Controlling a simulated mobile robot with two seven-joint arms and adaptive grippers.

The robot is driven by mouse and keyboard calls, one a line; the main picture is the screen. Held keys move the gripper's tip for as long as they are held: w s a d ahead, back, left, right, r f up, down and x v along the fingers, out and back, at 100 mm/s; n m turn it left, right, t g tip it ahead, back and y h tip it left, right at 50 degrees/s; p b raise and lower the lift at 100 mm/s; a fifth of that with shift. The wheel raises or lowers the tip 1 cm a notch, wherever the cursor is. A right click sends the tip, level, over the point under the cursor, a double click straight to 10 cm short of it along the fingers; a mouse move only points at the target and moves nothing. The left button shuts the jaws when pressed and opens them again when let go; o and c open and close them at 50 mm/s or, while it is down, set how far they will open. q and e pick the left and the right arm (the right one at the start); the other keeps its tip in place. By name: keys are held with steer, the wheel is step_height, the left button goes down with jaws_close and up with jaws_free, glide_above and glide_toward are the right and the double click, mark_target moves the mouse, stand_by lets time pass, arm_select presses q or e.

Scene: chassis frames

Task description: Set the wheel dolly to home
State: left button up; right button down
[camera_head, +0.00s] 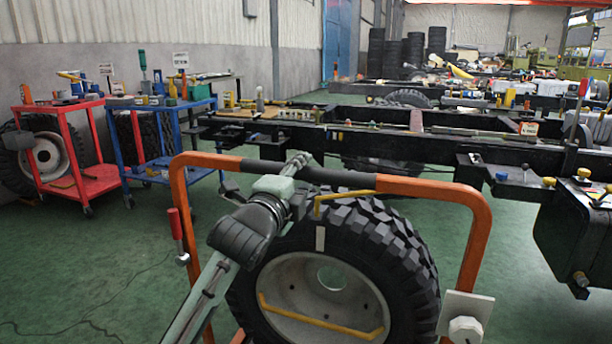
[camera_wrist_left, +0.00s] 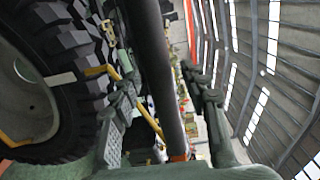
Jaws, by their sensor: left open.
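The wheel dolly (camera_head: 478,235) stands in front of me. It has an orange tubular frame with a dark grip bar (camera_head: 345,178) across the top. A large black tyre on a pale rim (camera_head: 405,245) sits within the frame, with yellow bars by it. My left gripper (camera_head: 302,160) reaches up to the left part of the grip bar. In the left wrist view, the bar (camera_wrist_left: 150,50) runs between the open fingers; contact cannot be told. The tyre (camera_wrist_left: 75,55) is left of them. My right gripper is not in view.
A red-handled lever (camera_head: 175,225) and a white box with a round knob (camera_head: 466,314) are on the dolly frame. A long black chassis (camera_head: 450,155) lies behind. Red (camera_head: 75,180) and blue (camera_head: 150,170) tool carts stand left.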

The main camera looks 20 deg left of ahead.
arm_select(q)
steer(key=shift+w, duration=0.9)
steer(key=shift+c, duration=0.6)
jaws_close()
